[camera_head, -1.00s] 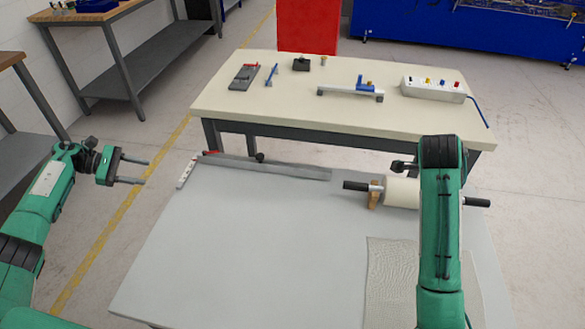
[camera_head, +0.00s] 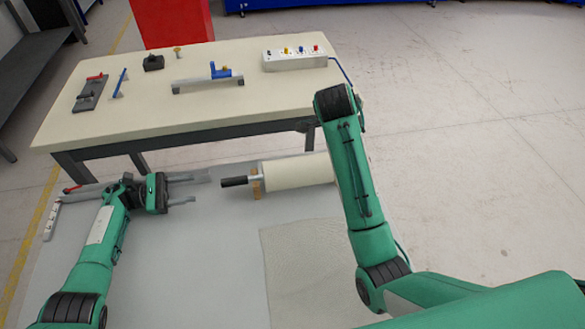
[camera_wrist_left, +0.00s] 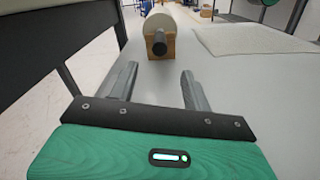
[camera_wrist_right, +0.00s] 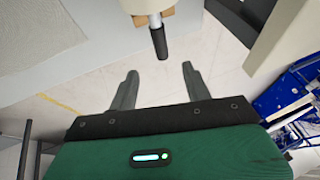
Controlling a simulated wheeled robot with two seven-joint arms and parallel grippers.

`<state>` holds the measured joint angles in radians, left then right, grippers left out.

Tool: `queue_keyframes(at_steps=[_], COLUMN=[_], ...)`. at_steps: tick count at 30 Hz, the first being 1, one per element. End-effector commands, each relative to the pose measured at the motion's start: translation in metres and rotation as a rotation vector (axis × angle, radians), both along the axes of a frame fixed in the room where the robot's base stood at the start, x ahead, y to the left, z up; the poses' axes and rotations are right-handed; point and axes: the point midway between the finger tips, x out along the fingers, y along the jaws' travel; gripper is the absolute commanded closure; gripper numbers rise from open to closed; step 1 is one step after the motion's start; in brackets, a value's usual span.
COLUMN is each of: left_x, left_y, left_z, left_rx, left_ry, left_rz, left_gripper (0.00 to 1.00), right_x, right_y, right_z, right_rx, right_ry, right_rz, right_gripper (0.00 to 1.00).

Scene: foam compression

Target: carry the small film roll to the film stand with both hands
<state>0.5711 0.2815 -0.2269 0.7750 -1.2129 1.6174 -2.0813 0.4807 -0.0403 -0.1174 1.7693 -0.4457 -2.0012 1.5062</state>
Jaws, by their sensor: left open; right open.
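The film roll (camera_head: 298,172) is a cream cylinder with a black handle (camera_head: 234,182) at its left end. A wooden support (camera_head: 257,187) holds that end above the grey table. My left gripper (camera_head: 201,188) is open, left of this handle and apart from it. In the left wrist view the handle (camera_wrist_left: 159,44) lies straight ahead, centred beyond the fingers (camera_wrist_left: 159,70). In the right wrist view my right gripper (camera_wrist_right: 160,71) is open, with the other black handle (camera_wrist_right: 160,43) just beyond its fingertips. My right arm hides the roll's right end in the head view. I cannot identify the film stand.
A mesh sheet (camera_head: 300,265) lies on the grey table in front of the roll. A grey bar with a red end (camera_head: 75,188) lies at left. A cream table (camera_head: 180,112) behind carries a power strip (camera_head: 295,58) and small tools.

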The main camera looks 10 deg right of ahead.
Motion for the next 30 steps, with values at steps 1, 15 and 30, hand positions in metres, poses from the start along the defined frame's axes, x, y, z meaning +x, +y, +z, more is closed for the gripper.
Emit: queue_keyframes(at_steps=[1, 15, 30], left_x=[0.0, 0.0, 0.0], left_y=[0.0, -0.017, -0.106], left_z=[0.0, -0.001, 0.0], left_rx=[0.0, -0.001, -0.001], left_ry=[0.0, 0.001, 0.001], left_rz=[0.0, 0.0, 0.001], left_gripper=[0.51, 0.51, 0.51], right_x=[0.0, 0.004, 0.025], right_y=[0.0, -0.008, -0.042], right_z=[0.0, -0.015, -0.096], right_rx=[0.0, -0.006, -0.002], right_ry=[0.0, 0.001, 0.004], right_rz=[0.0, 0.0, -0.001], right_gripper=[0.51, 0.51, 0.51])
